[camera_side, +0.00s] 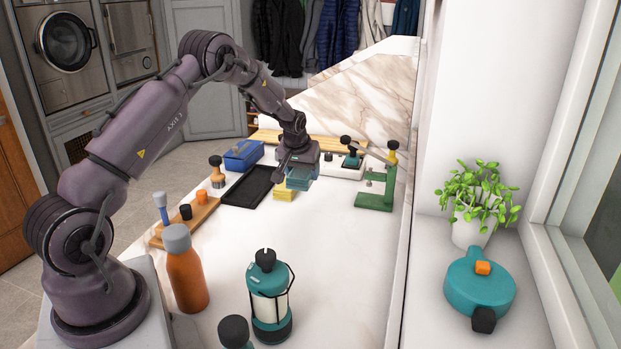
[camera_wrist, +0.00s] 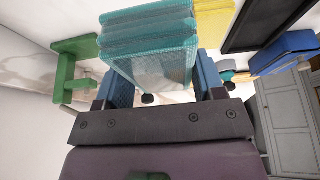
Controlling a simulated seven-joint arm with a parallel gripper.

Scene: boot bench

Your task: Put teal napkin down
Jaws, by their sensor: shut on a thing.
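The teal napkin (camera_wrist: 150,45) is a folded, layered cloth held between the two blue fingers of my gripper (camera_wrist: 163,80) in the wrist view. In the side view, my gripper (camera_side: 298,172) points down over the marble counter, shut on the teal napkin (camera_side: 299,184). A yellow folded cloth or sponge (camera_side: 284,194) lies just to the left of and below the napkin; it also shows in the wrist view (camera_wrist: 214,22). I cannot tell whether the napkin touches the counter or the yellow thing.
A black tray (camera_side: 232,198) lies left of the napkin, with a blue box (camera_side: 243,156) behind it. A green stand (camera_side: 375,201) and a white tray (camera_side: 343,168) are to the right. A lantern (camera_side: 268,308) and orange bottle (camera_side: 186,275) stand nearer. The middle counter is clear.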

